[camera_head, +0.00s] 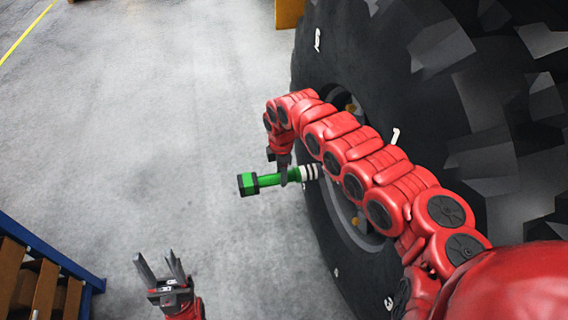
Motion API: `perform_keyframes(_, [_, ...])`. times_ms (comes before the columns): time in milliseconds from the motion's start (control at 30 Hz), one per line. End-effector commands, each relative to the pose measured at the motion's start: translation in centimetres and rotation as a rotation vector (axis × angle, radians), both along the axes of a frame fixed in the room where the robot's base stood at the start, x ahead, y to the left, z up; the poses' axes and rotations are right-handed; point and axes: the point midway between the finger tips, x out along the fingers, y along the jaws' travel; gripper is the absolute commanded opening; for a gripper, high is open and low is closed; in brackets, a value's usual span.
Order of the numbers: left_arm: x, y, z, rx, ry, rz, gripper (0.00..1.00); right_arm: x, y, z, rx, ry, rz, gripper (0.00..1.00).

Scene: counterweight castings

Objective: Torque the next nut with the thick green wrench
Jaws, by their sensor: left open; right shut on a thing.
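The thick green wrench (265,181) is held level by my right gripper (284,177), which is shut on it. Its thick green head with a dark end points left, and its white-and-black banded end points right, toward the wheel. The large black tyre (345,60) stands at the right. Parts of its grey rim (345,207) and yellowish nuts (356,221) show around my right arm, which hides much of the wheel's middle. I cannot tell whether the banded end touches a nut. My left gripper (162,266) is open and empty, low over the floor.
A blue-framed rack or pallet (50,252) with brown slats stands at the lower left. A yellow block (289,13) is at the top beside the tyre. A yellow floor line (28,32) runs at the upper left. The grey floor between is clear.

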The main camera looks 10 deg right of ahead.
Motion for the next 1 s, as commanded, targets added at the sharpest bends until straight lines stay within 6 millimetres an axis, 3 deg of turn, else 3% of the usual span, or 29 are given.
perform_keyframes(467, [0.0,0.0,0.2,0.0,0.0,0.0,0.5,0.1,-0.2,0.2,0.001,-0.004,0.017,0.0])
perform_keyframes(1000, [0.0,0.0,0.9,0.0,0.0,0.0,0.5,0.3,-4.9,0.2,0.001,-0.006,0.014,0.0])
